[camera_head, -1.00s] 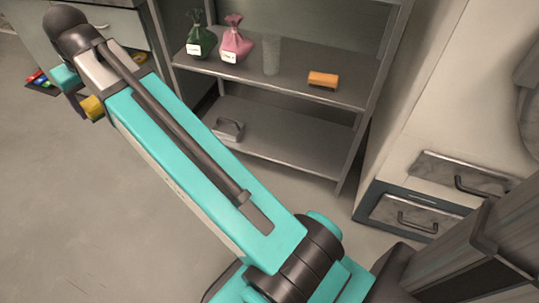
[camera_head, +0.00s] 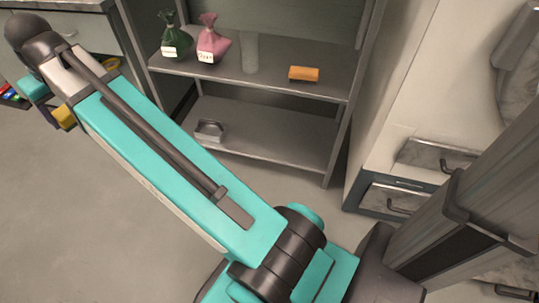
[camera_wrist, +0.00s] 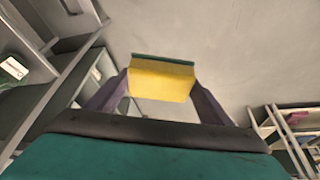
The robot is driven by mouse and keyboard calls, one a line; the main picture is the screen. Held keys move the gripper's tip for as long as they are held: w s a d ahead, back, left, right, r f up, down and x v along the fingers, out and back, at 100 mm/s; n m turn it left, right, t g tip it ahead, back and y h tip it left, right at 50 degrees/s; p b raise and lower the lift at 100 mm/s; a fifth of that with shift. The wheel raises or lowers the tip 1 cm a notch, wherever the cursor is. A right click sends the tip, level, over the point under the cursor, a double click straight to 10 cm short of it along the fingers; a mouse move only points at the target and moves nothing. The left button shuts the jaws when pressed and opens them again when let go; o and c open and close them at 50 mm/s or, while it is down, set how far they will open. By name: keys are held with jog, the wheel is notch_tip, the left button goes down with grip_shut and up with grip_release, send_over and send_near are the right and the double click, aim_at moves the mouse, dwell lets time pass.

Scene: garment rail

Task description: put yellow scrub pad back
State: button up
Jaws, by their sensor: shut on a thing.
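The yellow scrub pad (camera_wrist: 160,82), with a dark green layer along its far edge, is between the two fingers of my gripper (camera_wrist: 157,88) in the wrist view. The fingers are shut on its left and right sides. In the head view a yellow part of the pad (camera_head: 65,117) shows beside the end of my arm at the far left. The fingers (camera_head: 50,115) are mostly hidden there. The pad is held in the air, away from the shelf.
A grey metal shelf unit (camera_head: 262,148) stands at the back. Its upper board holds a green bag (camera_head: 173,38), a pink bag (camera_head: 210,42), a clear glass (camera_head: 250,53) and an orange block (camera_head: 304,73). A grey object (camera_head: 209,130) sits on the lower board. Drawers (camera_head: 391,200) stand right.

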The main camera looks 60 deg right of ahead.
jog(key=s+d+f+n+y+b, duration=0.1)
jog(key=s+d+f+b, duration=0.3)
jog(key=d+f, duration=1.15)
jog(key=s+d+f+n+b, duration=0.1)
jog(key=s+d+f+b, duration=0.35)
jog(key=d+f, duration=1.1)
jog(key=s+d+f+b, duration=0.1)
jog(key=s+d+f, duration=0.4)
jog(key=s+f, duration=0.3)
jog(key=s+d+f+n+b, duration=0.1)
jog(key=s+d+f, duration=0.3)
jog(key=s+f, duration=0.4)
jog(key=s+d+f+b, duration=0.2)
jog(key=s+d+f, duration=0.3)
jog(key=s+f, duration=0.4)
jog(key=shift+s+d, duration=0.35)
jog(key=shift+s, duration=0.9)
jog(key=shift+w+d+f+b, duration=0.25)
jog(key=shift+w+d+b, duration=0.6)
jog(key=shift+w+d, duration=0.9)
jog(key=shift+w+d+f+b, duration=0.25)
jog(key=shift+w+d+b, duration=0.55)
jog(key=shift+w+d, duration=0.9)
jog(key=shift+w+d+f+b, duration=0.25)
jog(key=shift+w+d+b, duration=0.75)
jog(key=shift+d, duration=1.35)
jog(key=shift+w, duration=0.15)
